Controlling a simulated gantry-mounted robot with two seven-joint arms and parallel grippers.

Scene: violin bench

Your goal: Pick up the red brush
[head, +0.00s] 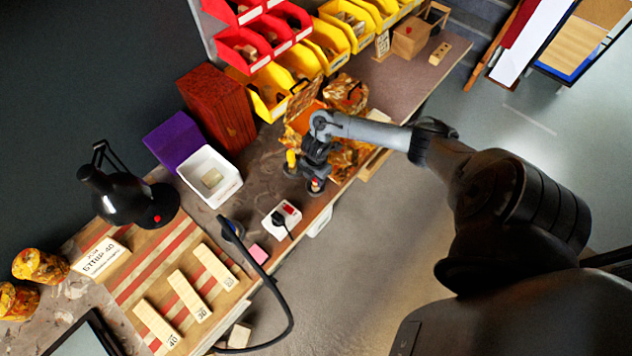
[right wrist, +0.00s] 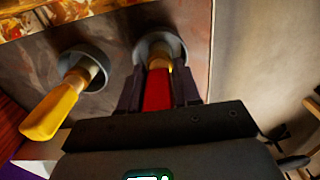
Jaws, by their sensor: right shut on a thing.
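The red brush (right wrist: 157,90) stands in a grey round holder (right wrist: 143,50) in the right wrist view. Its red handle is between the two dark fingers of my right gripper (right wrist: 158,88), which is shut on it. A yellow brush (right wrist: 52,110) leans in a second holder (right wrist: 95,60) to the left. It also shows in the head view (head: 291,158). My left gripper is not in view.
Patterned amber pieces (head: 347,92) sit beyond the gripper. A black lamp (head: 125,190) stands at left.

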